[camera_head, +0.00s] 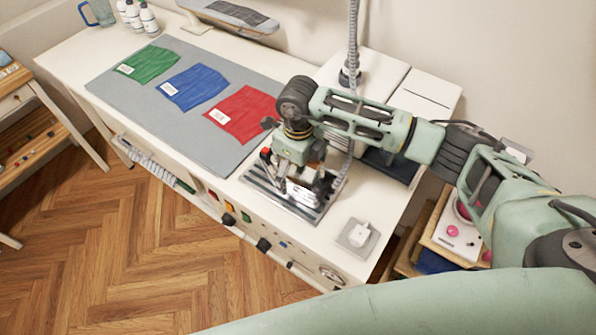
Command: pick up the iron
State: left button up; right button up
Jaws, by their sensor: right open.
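The iron (304,193) sits on a ribbed metal rest (255,180) near the front edge of the white table. Only parts of it show, because my right gripper hides much of it. A grey ribbed hose (352,45) hangs from above and runs down behind my arm toward the iron. My right gripper (299,190) comes in from the right and points down, directly over the iron. It is open, its fingers close to the iron; I cannot tell whether they touch it. My left gripper is out of view.
Green (147,64), blue (193,87) and red (239,114) cloths lie on a grey mat (190,127). A white box (428,93) stands behind my right arm. A small white object on a grey plate (357,234) is right of the rest. Knobs line the table's front.

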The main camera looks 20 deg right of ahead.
jog(key=shift+s, duration=0.1)
jog(key=shift+c, duration=1.2)
jog(key=c, duration=1.9)
jog(key=shift+w+r, duration=0.25)
jog(key=shift+r, duration=0.05)
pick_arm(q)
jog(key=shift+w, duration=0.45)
